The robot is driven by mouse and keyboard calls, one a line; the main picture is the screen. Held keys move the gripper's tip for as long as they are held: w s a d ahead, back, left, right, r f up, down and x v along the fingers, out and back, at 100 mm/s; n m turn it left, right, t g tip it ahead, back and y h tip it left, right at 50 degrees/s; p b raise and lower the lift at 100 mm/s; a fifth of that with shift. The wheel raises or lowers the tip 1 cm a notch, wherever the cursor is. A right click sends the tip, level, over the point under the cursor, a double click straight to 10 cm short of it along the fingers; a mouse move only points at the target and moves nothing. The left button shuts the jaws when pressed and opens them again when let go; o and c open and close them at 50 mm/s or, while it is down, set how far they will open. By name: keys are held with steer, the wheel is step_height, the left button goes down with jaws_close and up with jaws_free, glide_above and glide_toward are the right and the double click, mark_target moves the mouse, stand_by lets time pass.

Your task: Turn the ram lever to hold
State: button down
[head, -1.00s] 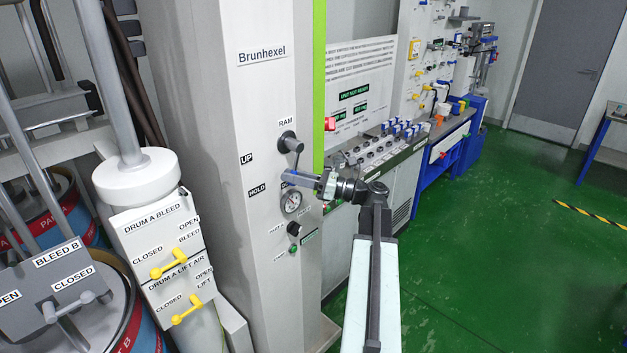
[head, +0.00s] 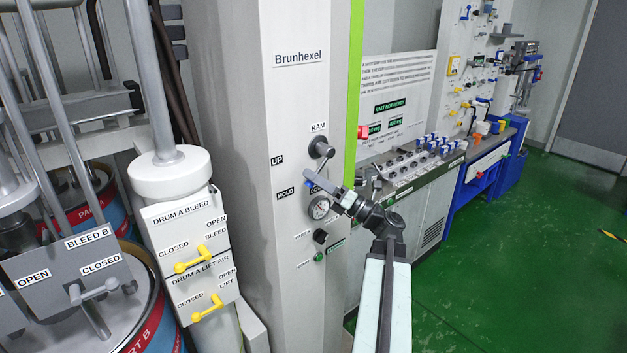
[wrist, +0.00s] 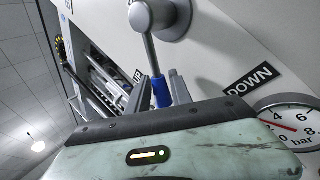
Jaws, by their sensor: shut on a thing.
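The ram lever has a dark round hub (head: 321,147) below the RAM label on the grey column. In the wrist view, its metal rod (wrist: 151,52) ends in a blue tip (wrist: 161,92). My gripper (head: 310,181) is shut on the blue tip, with one finger on each side in the wrist view. In the head view, the lever points down and slightly left from its hub. The HOLD label (head: 286,194) is at lower left of the hub and the UP label (head: 277,160) is at left. The DOWN label (wrist: 249,79) is clear in the wrist view but mostly hidden by my gripper in the head view.
A pressure gauge (head: 319,207) sits just below the gripper, with a black knob (head: 320,236) and a green button (head: 318,256) lower down. A red button (head: 363,132) is at the column's right. Yellow drum valves (head: 193,259) stand at left. Green floor is open at right.

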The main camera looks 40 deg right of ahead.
steer(key=shift+a+f, duration=0.2)
steer(key=shift+a, duration=0.1)
steer(key=c, duration=1.1)
jaws_free()
steer(key=shift+w+a, duration=0.1)
steer(key=shift+c, duration=0.2)
steer(key=shift+d, duration=0.2)
steer(key=b+v, duration=0.3)
steer(key=v, duration=0.5)
steer(key=shift+r, duration=0.15)
